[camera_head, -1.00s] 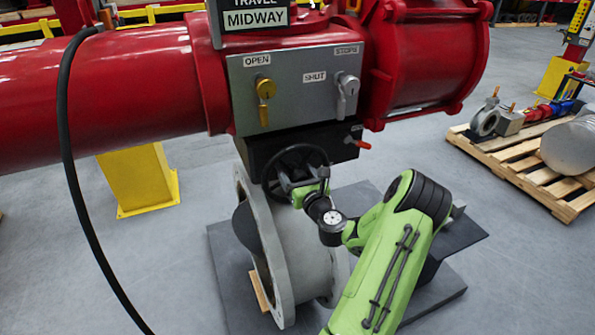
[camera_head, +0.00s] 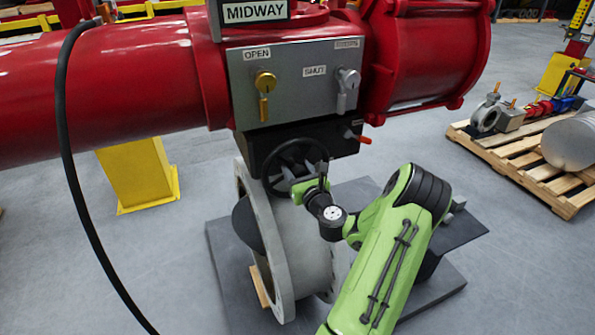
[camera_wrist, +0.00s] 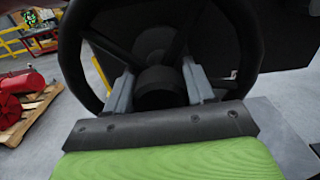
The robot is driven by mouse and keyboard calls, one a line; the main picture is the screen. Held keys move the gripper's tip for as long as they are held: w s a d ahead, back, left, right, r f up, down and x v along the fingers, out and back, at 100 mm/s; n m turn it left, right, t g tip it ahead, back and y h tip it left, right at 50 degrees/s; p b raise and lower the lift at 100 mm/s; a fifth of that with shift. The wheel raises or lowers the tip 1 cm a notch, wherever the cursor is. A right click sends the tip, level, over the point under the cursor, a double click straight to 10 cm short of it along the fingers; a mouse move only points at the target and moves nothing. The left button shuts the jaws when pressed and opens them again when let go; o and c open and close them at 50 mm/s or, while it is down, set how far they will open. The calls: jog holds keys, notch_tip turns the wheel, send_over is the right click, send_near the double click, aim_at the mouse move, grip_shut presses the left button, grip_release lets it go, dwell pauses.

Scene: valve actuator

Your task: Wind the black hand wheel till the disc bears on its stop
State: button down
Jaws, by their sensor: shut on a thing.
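In the wrist view my gripper (camera_wrist: 158,88) has one grey finger on each side of the wheel's middle and is shut on the hand wheel; the rim (camera_wrist: 253,45) curves around the fingers. The exact contact is partly hidden. The dark disc (camera_head: 247,225) shows edgewise and tilted inside the grey valve body (camera_head: 292,270); its stop cannot be seen. The travel sign (camera_head: 254,12) reads MIDWAY.
A grey panel above carries the OPEN lever (camera_head: 264,95) and the SHUT lever (camera_head: 347,90). A small red handle (camera_head: 357,137) sticks out right of the gearbox. A black hose (camera_head: 68,150) hangs at left. A pallet (camera_head: 520,165) with parts lies at right.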

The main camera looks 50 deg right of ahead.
jog(key=n+b, duration=0.3)
jog(key=n, duration=0.3)
jog(key=shift+w+a+n+b, duration=0.1)
jog(key=shift+n+b, duration=0.2)
jog(key=shift+n, duration=0.1)
jog(key=n+b, duration=0.3)
jog(key=n, duration=0.1)
jog(key=shift+f+n, duration=0.1)
jog(key=shift+n, duration=0.2)
jog(key=n+b, duration=0.3)
jog(key=shift+w+a, duration=0.15)
jog(key=shift+a, duration=0.05)
dwell(0.5)
jog(key=c, duration=0.8)
grip_release()
jog(key=shift+c, duration=0.2)
jog(key=o, duration=0.4)
jog(key=shift+a, duration=0.15)
jog(key=shift+d, duration=0.2)
